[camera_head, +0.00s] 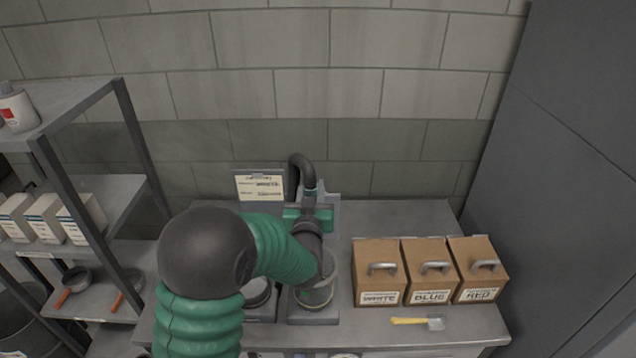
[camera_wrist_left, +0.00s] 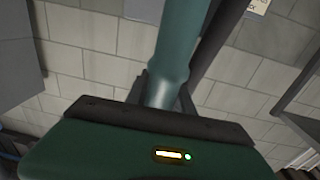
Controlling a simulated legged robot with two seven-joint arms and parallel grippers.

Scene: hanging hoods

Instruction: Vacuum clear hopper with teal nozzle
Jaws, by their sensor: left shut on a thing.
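My left gripper (camera_head: 309,203) is over the back of the bench, with its green body across the end of my arm. In the left wrist view, its dark fingers (camera_wrist_left: 165,95) are closed around a smooth teal nozzle (camera_wrist_left: 174,50). In the head view the nozzle is mostly hidden by the gripper, and a black hose (camera_head: 300,164) arches up just behind it. A pale, see-through container (camera_head: 331,199), likely the clear hopper, stands right beside and behind the gripper; whether the nozzle is inside it I cannot tell. My right gripper is out of view.
A clear cylinder (camera_head: 317,296) on a grey base is below my forearm. A labelled clipboard (camera_head: 259,186) leans behind. Shelving (camera_head: 84,117) stands left.

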